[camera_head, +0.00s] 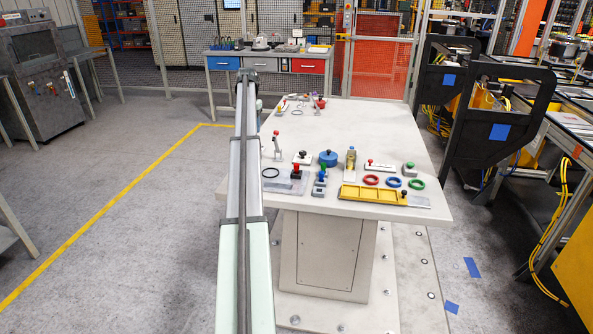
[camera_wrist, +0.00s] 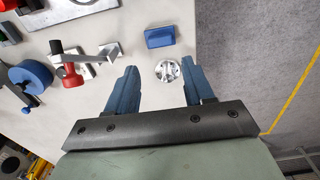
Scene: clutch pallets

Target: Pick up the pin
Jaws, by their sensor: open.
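In the wrist view my gripper (camera_wrist: 159,70) is open, its two blue fingers spread apart over the pale tabletop. A small round silver metal piece (camera_wrist: 168,70) shows between the fingers, closer to the right one. It may be the pin seen end-on; I cannot tell for certain. Nothing is held between the fingers. In the head view my arm runs away over the table's left side, and the gripper and the metal piece cannot be made out there.
In the wrist view a blue block (camera_wrist: 160,37) lies just beyond the silver piece. A red-handled crank fixture (camera_wrist: 72,75) and a blue round part (camera_wrist: 31,76) stand left. The table edge is close on the right. A yellow tray (camera_head: 372,195) lies at the table's near side.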

